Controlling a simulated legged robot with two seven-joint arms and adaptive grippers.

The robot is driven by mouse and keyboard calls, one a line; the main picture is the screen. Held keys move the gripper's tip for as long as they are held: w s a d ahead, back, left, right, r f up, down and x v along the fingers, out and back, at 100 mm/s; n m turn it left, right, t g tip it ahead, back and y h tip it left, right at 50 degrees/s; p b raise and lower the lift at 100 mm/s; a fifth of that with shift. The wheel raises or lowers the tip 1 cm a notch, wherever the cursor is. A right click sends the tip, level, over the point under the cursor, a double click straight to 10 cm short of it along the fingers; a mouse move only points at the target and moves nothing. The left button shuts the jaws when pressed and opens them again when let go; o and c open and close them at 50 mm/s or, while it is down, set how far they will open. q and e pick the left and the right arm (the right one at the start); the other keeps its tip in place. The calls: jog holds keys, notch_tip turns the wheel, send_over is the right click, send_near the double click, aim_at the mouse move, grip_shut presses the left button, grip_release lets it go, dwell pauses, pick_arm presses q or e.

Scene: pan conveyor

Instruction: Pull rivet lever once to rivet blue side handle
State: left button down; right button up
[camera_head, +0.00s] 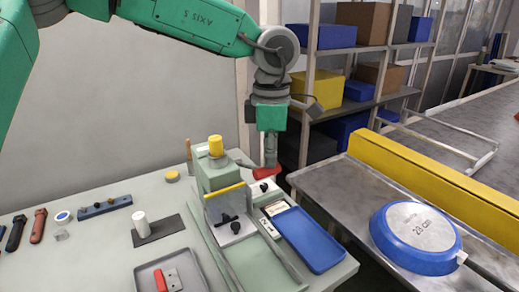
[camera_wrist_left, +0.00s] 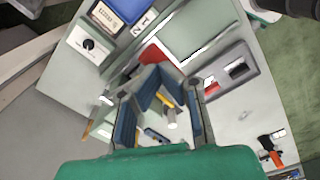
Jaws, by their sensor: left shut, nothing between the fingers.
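The rivet lever's red grip (camera_head: 265,173) sticks out on the right of the pale green riveting machine (camera_head: 215,175). The red grip also shows in the left wrist view (camera_wrist_left: 152,54), just beyond my fingertips. My left gripper (camera_head: 270,160) points down right at the grip, shut with nothing between its fingers; I cannot tell whether it touches the grip. A blue pan (camera_head: 412,245) lies upside down on the metal conveyor at the right, with a small pale bracket (camera_head: 461,257) at its edge. I cannot make out a blue side handle for certain. My right gripper is not in view.
A blue tray (camera_head: 307,240) lies right of the machine. A grey tray (camera_head: 150,270) holds a red-and-grey part. A white cylinder (camera_head: 141,222) and several tools stand or lie at the left. A yellow rail (camera_head: 430,185) borders the conveyor. Shelves stand behind.

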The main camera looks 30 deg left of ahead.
pick_arm(q)
jog(key=shift+s+a+f, duration=0.1)
jog(key=shift+a+f, duration=0.2)
jog(key=shift+f, duration=0.35)
jog(key=shift+s+a+f, duration=0.1)
jog(key=shift+a+f, duration=0.2)
jog(key=shift+f, duration=0.3)
jog(key=shift+s+d+f+b, duration=0.15)
jog(key=shift+d+f+b, duration=0.2)
jog(key=shift+f, duration=0.1)
jog(key=shift+s+d+f, duration=0.1)
jog(key=shift+d+f, duration=0.3)
jog(key=shift+f, duration=0.15)
jog(key=shift+a+f, duration=0.15)
jog(key=shift+f, duration=0.15)
jog(key=shift+d+f, duration=0.55)
jog(key=shift+f, duration=0.9)
notch_tip(320, 180, up, 18)
jog(key=p, duration=1.9)
send_over(267, 172)
jog(key=d, duration=0.1)
jog(key=shift+d+r, duration=0.25)
jog(key=shift+r, duration=0.85)
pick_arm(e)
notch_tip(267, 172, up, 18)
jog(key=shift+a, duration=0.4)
